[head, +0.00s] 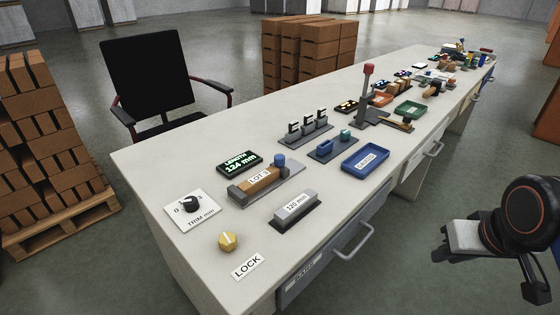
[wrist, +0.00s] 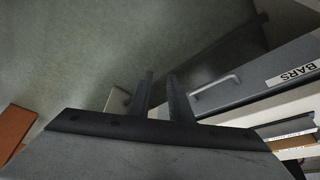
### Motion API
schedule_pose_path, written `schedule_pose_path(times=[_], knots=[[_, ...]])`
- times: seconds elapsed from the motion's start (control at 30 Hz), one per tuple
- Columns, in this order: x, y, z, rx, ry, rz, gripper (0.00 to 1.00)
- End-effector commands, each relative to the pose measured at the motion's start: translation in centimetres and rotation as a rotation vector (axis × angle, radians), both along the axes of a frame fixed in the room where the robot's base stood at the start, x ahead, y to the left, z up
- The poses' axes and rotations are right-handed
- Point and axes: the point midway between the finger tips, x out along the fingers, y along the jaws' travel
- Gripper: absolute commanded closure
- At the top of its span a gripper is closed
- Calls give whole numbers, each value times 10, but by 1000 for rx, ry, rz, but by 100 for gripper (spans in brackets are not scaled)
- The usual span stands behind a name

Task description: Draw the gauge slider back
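The length gauge (head: 290,184) is a grey channel on the near part of the table. A wooden bar labelled LOT 3 (head: 258,180) lies in it. A blue knob (head: 280,161), which looks like the slider's handle, stands at the bar's right end; whether it touches the bar is unclear. A dark display (head: 238,162) behind reads LENGTH 124 mm. My gripper (wrist: 160,80) is open and empty in the wrist view, with its two dark fingers apart. In the head view my arm's end is at the lower right, off the table's front side, far from the gauge.
A 120 mm block (head: 296,206), a yellow LOCK knob (head: 228,241) and a TRIM dial (head: 191,204) surround the gauge. A blue tray (head: 365,160) and an upright red-topped lever (head: 368,70) stand farther right. The BARS drawer handle (wrist: 215,87) juts from the table front.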

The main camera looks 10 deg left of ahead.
Motion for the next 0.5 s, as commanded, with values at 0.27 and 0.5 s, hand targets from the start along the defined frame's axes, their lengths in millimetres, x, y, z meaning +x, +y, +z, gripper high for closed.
schedule_pose_path(times=[0.27,0.5], knots=[[39,22,47,-22,46,132,57],[93,63,106,-59,112,324,57]])
